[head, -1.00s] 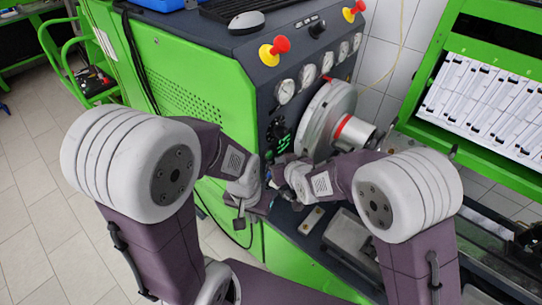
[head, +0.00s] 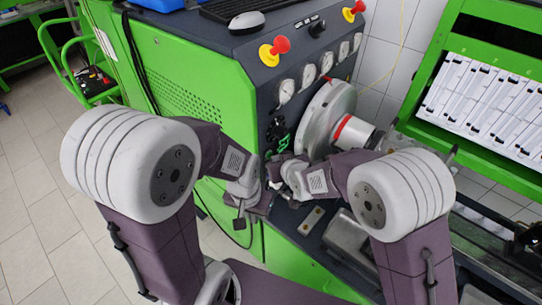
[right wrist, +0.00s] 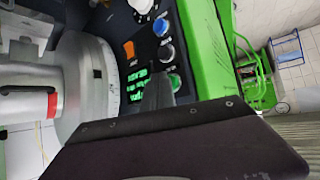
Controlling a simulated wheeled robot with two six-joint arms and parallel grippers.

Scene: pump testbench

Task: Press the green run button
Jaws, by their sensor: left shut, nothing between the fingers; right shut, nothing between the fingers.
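The control panel shows in the right wrist view. The green run button (right wrist: 175,82) is at the lower end of its row of round buttons, beside the tip of my right gripper (right wrist: 158,90). I cannot tell whether they touch. In the head view my right gripper (head: 275,168) is shut and empty in front of the panel, below the gauges. The green button cannot be made out there, behind the gripper and wrist. My left gripper (head: 240,222) is shut and empty, lower down by the front corner of the green bench (head: 222,105).
Other buttons, a blue one (right wrist: 166,53) among them, and an orange knob (right wrist: 129,49) are close by on the panel. A large silver disc (head: 325,115) juts out beside it. A yellow-and-red emergency stop (head: 273,50) is above. Open floor (head: 30,210) lies to the left.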

